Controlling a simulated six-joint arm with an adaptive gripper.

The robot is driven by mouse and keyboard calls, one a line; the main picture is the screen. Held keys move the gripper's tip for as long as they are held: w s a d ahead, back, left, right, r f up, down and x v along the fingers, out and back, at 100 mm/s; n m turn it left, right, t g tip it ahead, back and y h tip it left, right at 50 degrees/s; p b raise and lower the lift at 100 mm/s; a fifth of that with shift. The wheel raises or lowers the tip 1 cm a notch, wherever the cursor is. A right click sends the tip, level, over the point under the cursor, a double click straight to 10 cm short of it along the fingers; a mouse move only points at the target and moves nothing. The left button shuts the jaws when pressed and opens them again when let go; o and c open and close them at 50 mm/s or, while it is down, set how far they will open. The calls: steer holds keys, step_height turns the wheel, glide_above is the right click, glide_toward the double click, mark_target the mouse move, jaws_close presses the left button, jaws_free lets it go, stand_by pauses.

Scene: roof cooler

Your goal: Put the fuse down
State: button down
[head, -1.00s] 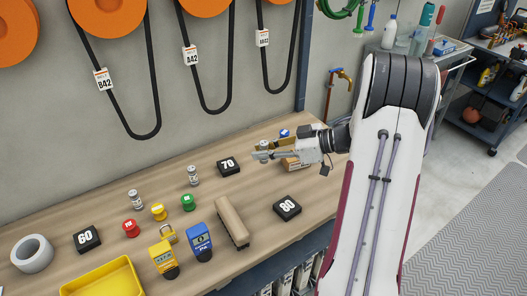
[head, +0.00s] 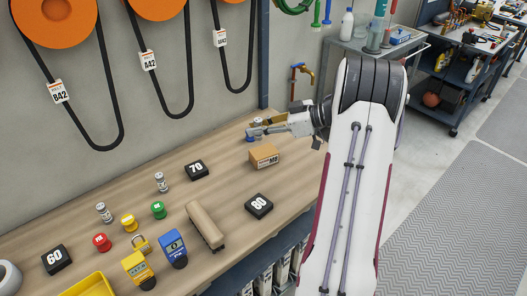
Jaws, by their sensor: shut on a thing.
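My gripper (head: 258,130) is over the back of the workbench (head: 225,153), near the wall. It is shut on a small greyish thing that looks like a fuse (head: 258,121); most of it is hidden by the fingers. I cannot tell whether its lower end touches the bench. Two similar silver fuses with pale labels stand upright on the bench, one at the left (head: 104,212) and one nearer the middle (head: 161,182).
A blue knob (head: 250,138) is just below my gripper. A cardboard box (head: 264,157) stands in front of it. Black blocks marked 70 (head: 196,170) and 80 (head: 259,206) lie nearby. Bare bench lies between the 70 block and the box. Belts (head: 172,90) hang on the wall.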

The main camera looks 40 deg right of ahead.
steer(key=d+r, duration=0.1)
steer(key=w+d+r, duration=0.1)
steer(key=d, duration=0.1)
steer(key=shift+r, duration=0.35)
steer(key=shift+f, duration=0.1)
glide_above(263, 151)
steer(key=shift+s+f, duration=0.1)
steer(key=shift+f, duration=2.95)
steer(key=shift+f, duration=0.1)
steer(key=shift+f, duration=1.75)
steer(key=shift+f, duration=0.1)
